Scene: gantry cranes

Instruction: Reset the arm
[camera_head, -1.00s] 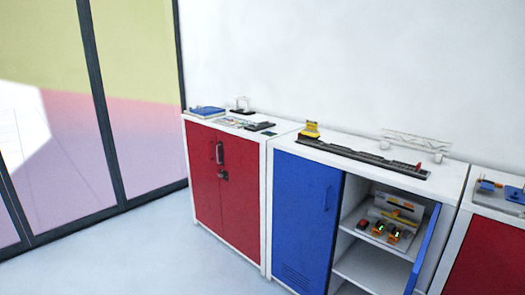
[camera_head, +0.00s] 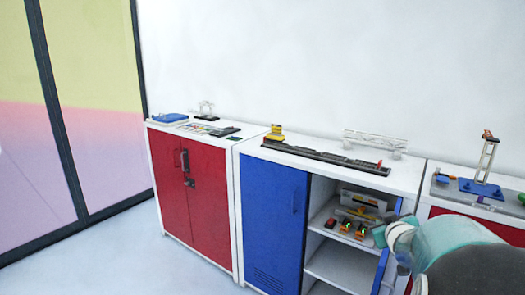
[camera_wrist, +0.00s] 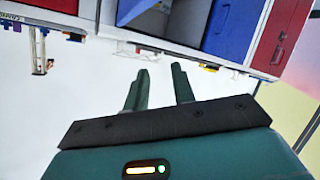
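My arm shows at the lower right of the head view, a teal and grey link in front of the open blue cabinet's right side. My gripper (camera_wrist: 160,88) shows in the wrist view with its two dark green fingers apart. Nothing is between the fingers, so it is open and empty. The wrist view is upside down, with the cabinets along its top and the white wall below. The fingertips cannot be made out in the head view.
A blue cabinet (camera_head: 272,225) stands open on its right half, with small devices (camera_head: 352,225) on a shelf. A red cabinet (camera_head: 205,195) stands left of it. A long dark rail (camera_head: 325,157) and a white truss (camera_head: 375,142) lie on top. Floor at the lower left is clear.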

